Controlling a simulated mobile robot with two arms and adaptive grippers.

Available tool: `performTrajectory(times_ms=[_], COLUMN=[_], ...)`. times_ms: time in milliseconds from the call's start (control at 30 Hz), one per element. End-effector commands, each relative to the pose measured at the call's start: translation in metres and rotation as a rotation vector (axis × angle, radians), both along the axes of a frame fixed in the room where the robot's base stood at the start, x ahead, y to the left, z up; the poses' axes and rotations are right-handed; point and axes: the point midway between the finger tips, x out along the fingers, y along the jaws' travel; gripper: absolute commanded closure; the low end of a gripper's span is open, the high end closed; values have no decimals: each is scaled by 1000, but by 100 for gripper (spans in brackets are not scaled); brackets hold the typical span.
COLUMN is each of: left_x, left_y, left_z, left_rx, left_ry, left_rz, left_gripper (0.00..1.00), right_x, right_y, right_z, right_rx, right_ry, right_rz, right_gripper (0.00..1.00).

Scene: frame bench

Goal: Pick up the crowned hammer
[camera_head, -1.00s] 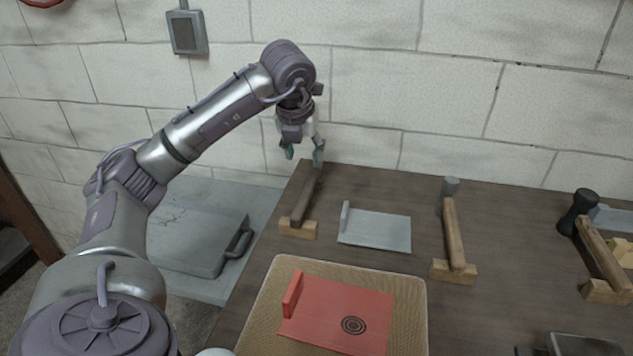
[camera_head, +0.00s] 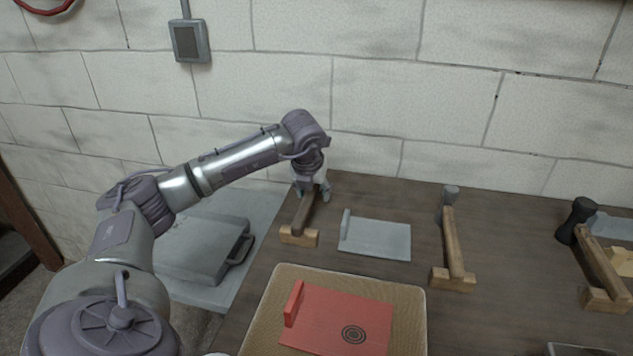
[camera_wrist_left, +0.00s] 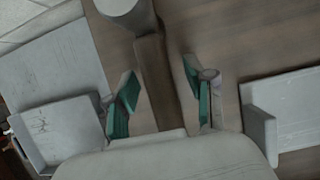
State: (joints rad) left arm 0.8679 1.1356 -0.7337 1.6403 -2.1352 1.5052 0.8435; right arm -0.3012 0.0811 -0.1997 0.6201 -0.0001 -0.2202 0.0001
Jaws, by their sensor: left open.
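My left gripper (camera_head: 312,192) is open above the leftmost hammer (camera_head: 303,214), which has a dark brown handle resting on a light wooden block (camera_head: 298,236). In the left wrist view this handle (camera_wrist_left: 155,75) runs between the two green-padded fingers (camera_wrist_left: 160,88), with gaps on both sides. The pale round head (camera_wrist_left: 124,8) is at the top edge. A middle hammer (camera_head: 453,240) has a lighter handle and a grey head. A right hammer (camera_head: 598,255) has a black head. I cannot tell which is the crowned one. My right gripper is out of view.
A grey plate with an upright edge (camera_head: 376,238) lies right of the leftmost hammer. A red plate with a ring mark (camera_head: 335,318) lies on a tan mat (camera_head: 412,300) in front. A grey case (camera_head: 205,245) is on the left. The stone wall is close behind.

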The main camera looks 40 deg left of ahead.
Motion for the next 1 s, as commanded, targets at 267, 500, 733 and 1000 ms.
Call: performTrajectory(times_ms=[267, 500, 733, 1000], left_x=[0, 0, 0, 0], left_y=[0, 0, 0, 0], left_z=[0, -3, -5, -5], left_rx=[0, -1, -1, -1], left_ry=[0, 0, 0, 0], left_rz=[0, 0, 0, 0], left_gripper=[46, 46, 46, 62], right_x=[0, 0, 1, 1], right_y=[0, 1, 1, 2], right_z=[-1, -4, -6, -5], right_rx=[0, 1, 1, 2], right_ry=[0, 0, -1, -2], right_rz=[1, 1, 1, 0], right_gripper=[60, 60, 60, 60])
